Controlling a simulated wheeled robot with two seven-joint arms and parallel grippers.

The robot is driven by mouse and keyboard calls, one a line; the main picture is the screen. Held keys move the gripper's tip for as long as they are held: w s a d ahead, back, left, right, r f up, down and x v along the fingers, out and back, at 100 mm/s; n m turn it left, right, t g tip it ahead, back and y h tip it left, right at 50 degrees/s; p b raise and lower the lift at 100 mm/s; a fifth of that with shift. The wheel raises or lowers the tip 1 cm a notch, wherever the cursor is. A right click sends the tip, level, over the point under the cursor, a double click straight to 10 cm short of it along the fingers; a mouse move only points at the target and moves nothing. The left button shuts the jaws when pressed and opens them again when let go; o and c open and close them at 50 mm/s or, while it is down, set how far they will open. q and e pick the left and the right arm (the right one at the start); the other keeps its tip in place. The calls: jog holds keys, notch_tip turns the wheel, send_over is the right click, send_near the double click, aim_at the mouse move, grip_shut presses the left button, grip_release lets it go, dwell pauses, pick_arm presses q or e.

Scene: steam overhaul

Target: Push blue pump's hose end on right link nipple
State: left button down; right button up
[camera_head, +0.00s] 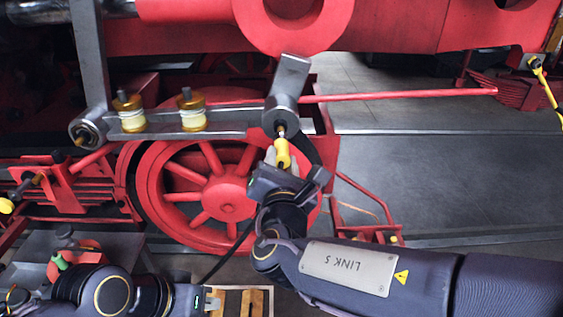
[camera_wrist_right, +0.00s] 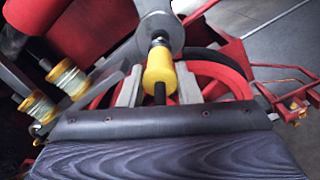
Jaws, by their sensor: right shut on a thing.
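A yellow hose end (camera_head: 282,153) is held upright in my right gripper (camera_head: 281,163), just under the grey round link boss. In the right wrist view the hose end (camera_wrist_right: 159,68) stands between the two pale fingers, with black hose below it. The brass link nipple (camera_head: 281,131) points down from the boss and meets the top of the hose end; it also shows in the right wrist view (camera_wrist_right: 159,39). How far it sits inside is hard to tell. My left gripper (camera_head: 214,302) is low at the bottom edge; its jaws are unclear. The blue pump is not identifiable.
A grey link bar with two brass-and-cream oil cups (camera_head: 129,113) runs left of the boss. A red spoked wheel (camera_head: 222,195) stands close behind my right gripper. A red rod (camera_head: 400,95) runs right. A wooden tray (camera_head: 262,301) lies below.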

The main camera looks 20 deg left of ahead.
jog(key=shift+w, duration=0.25)
jog(key=shift+b+x, duration=0.5)
jog(key=shift+x, duration=0.6)
jog(key=shift+w+a+r, duration=0.1)
jog(key=shift+w, duration=0.25)
jog(key=o, duration=1.2)
